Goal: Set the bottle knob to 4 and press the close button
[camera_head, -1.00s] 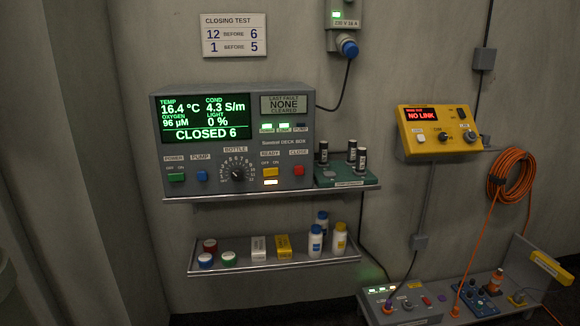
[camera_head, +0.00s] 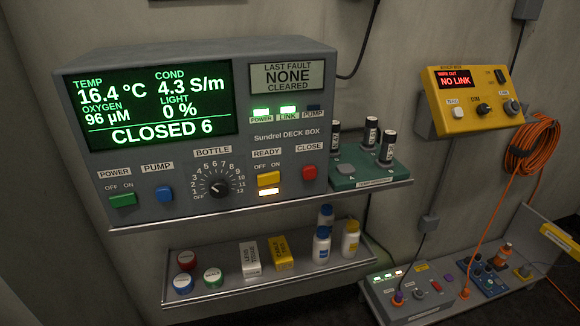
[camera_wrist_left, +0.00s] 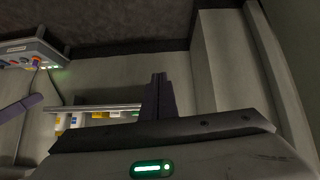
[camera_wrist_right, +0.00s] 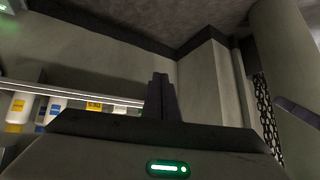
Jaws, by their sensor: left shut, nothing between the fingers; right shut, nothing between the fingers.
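The grey deck box (camera_head: 200,60) stands on a wall shelf in the head view. Its green display (camera_head: 150,107) reads CLOSED 6. The black bottle knob (camera_head: 219,184) sits low in the middle of the panel, inside a printed dial from OFF to 12. I cannot tell surely which number its pointer meets. The red close button (camera_head: 309,172) is at the panel's lower right. Neither gripper shows in the head view. My left gripper (camera_wrist_left: 158,80) is shut and empty in its wrist view. My right gripper (camera_wrist_right: 160,80) is shut and empty in its wrist view.
A lower shelf (camera_head: 215,300) holds jars, cartons and bottles. A yellow box (camera_head: 480,95) reading NO LINK and an orange cable coil (camera_head: 530,145) are at the right.

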